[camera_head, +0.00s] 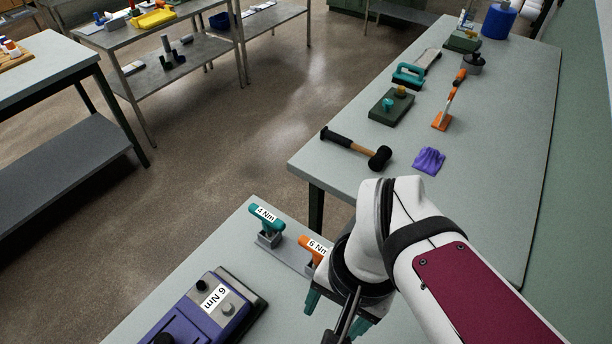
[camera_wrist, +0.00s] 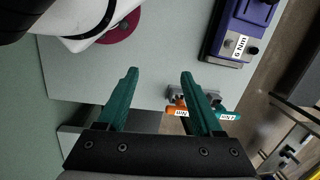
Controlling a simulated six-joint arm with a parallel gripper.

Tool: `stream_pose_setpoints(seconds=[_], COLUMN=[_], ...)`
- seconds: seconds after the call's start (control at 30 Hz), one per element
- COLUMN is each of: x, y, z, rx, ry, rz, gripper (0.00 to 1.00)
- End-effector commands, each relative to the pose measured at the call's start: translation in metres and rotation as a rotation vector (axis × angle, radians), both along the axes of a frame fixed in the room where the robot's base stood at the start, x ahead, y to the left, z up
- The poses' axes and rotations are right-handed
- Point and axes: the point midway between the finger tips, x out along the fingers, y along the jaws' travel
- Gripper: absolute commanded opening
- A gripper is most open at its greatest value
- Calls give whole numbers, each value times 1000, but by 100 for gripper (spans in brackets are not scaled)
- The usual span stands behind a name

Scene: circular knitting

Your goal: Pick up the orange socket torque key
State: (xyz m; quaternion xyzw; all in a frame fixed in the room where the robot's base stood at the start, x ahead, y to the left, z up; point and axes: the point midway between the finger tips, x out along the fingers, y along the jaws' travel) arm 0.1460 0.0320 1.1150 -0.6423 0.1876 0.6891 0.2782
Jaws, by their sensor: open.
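The orange socket torque key (camera_head: 309,245), labelled 6 Nm, stands in a grey holder (camera_head: 284,258) on the near table. My arm hides its right side in the head view. In the wrist view the orange key (camera_wrist: 177,111) shows beside and partly behind my right finger. My gripper (camera_head: 337,312) is open and empty, to the right of and nearer than the key. Contact with the key is not visible.
A teal key (camera_head: 266,218), labelled 4 Nm, stands close beside the orange one in the same holder. A purple device (camera_head: 190,318) with a 6 Nm label lies to the left. A long table (camera_head: 330,185) with a mallet (camera_head: 355,148) and purple gloves (camera_head: 429,160) stands behind.

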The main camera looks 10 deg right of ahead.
Motion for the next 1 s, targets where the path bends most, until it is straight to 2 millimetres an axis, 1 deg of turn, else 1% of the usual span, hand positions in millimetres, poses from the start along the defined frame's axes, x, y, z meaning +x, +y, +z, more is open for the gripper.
stream_pose_setpoints(seconds=[0.03,0.07,0.1,0.17,0.2,0.3,0.4,0.47,0.57,0.7,0.8,0.9,1.0], x=[18,31,51,81,99,139,163,170,173,172,172,172,172], y=[-2,-3,-5,-7,-8,-9,-9,-8,-9,-9,-9,-10,-11], z=[4,7,10,12,12,8,3,1,-13,-54,-81,-98,-109], rx=[-18,-34,-53,-81,-95,-118,-125,-125,-128,-131,-129,-128,-126], ry=[26,41,60,83,93,104,105,105,106,110,108,107,107], rz=[-155,-284,-472,-756,-937,-1316,-1560,-1639,-1681,-1681,-1680,-1681,-1681], gripper=[67,67,67,67,67,67,67,67,67,67,67,67,67])
